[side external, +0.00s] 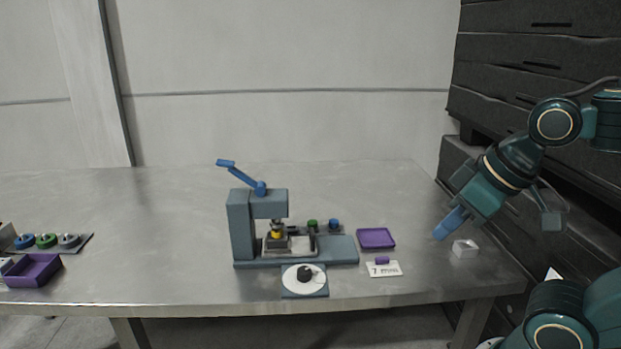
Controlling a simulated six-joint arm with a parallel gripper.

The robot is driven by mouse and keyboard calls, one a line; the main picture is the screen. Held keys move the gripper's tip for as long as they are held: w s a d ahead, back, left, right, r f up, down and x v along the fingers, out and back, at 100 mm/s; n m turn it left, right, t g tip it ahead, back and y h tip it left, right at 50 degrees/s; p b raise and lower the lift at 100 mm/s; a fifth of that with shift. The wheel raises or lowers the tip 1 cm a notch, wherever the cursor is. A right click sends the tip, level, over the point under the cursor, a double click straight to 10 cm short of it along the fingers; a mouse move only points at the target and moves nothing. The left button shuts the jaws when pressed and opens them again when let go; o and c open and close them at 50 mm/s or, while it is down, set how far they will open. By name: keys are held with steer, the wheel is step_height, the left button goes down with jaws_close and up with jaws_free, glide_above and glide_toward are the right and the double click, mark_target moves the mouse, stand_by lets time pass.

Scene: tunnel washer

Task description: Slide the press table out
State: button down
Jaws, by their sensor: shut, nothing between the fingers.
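The press (241,226) stands at the middle of the metal table, blue-grey with a blue lever (241,177) raised to the upper left. Its press table (301,246), a pale plate on the press base, sits partly under the press head, with a yellow and dark piece (278,232) at its left end. My gripper (440,236) has blue fingers pointing down and left. It is shut and empty, above the right part of the table and well to the right of the press, touching nothing that I can make out.
A white dial with a black knob (305,273) is in front of the press. A purple tray (376,238), a white card (384,269) and a clear block (465,248) lie to the right. A purple box (33,270) and several coloured rings are far left.

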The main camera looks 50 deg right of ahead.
steer(key=c, duration=2.1)
jaws_free()
steer(key=o, duration=0.6)
steer(key=shift+w+r, duration=0.1)
steer(key=shift+w, duration=0.05)
steer(key=w+d+r+m+g, duration=0.25)
steer(key=w+m, duration=0.25)
steer(key=w, duration=1.1)
steer(key=m+g+y, duration=0.2)
steer(key=m, duration=0.2)
glide_above(313, 232)
steer(key=s+d, duration=0.2)
steer(key=shift+t, duration=0.25)
step_height(313, 232, down, 6)
steer(key=shift+d+f, duration=0.1)
steer(key=shift+f, duration=0.15)
steer(key=shift+f, duration=0.15)
steer(key=x, duration=1.3)
steer(key=shift+d+f, duration=0.2)
steer(key=shift+f, duration=0.05)
